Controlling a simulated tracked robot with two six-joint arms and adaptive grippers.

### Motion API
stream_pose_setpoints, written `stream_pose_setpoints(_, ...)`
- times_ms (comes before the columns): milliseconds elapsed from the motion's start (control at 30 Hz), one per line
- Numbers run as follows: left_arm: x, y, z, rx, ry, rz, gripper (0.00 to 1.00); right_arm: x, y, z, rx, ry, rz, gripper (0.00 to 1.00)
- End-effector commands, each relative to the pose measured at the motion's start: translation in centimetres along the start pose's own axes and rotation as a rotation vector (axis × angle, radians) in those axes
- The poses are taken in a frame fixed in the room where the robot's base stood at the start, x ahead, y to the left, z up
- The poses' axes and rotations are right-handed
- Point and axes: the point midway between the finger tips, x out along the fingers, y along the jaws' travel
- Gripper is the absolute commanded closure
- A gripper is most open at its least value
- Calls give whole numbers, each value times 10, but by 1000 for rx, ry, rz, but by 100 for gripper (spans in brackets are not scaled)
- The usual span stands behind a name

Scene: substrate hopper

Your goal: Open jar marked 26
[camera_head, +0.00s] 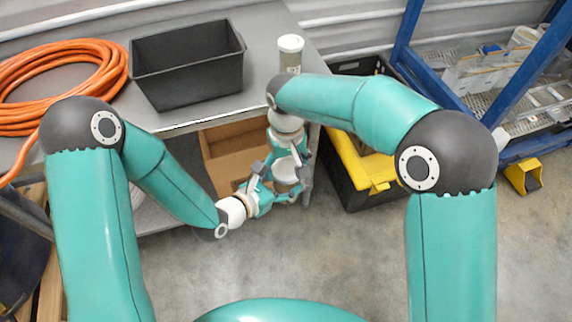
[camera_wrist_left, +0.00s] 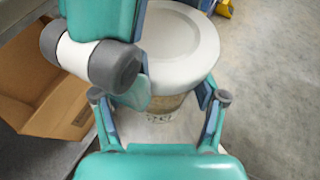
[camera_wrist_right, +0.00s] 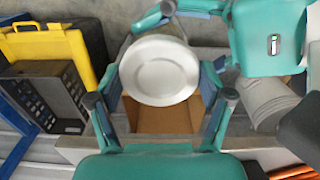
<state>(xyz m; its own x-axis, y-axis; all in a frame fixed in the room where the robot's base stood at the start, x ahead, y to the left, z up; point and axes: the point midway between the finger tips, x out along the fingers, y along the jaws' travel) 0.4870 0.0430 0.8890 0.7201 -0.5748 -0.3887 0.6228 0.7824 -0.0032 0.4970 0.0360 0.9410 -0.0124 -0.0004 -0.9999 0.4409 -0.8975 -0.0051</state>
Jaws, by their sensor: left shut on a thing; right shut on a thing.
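A clear jar with a white lid (camera_head: 286,172) is held in the air between both of my grippers, in front of the bench. Its body shows in the left wrist view (camera_wrist_left: 165,106), with brownish contents and a label too small to read. My left gripper (camera_head: 274,190) is shut on the jar's body from the side. My right gripper (camera_head: 288,160) comes down from above and is shut at the lid, which fills the space between its fingers in the right wrist view (camera_wrist_right: 160,70). The lid appears seated on the jar. A second white-lidded jar (camera_head: 290,52) stands on the bench.
A black open bin (camera_head: 188,68) and a coiled orange hose (camera_head: 100,60) are on the grey bench. A cardboard box (camera_head: 225,150) is below it. A black crate with a yellow case (camera_head: 360,165) stands to the right, near a blue-framed rack (camera_head: 505,95). The front floor is clear.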

Motion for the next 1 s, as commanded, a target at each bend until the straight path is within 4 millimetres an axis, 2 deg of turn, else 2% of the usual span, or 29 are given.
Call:
stream_pose_setpoints(567, 0, 0, 1, 1, -2, 1, 100, -2, 1, 0, 0, 1, 0, 63)
stream_pose_setpoints(1000, 0, 0, 1, 1, -2, 1, 100, -16, 0, 0, 0, 1, 0, 63)
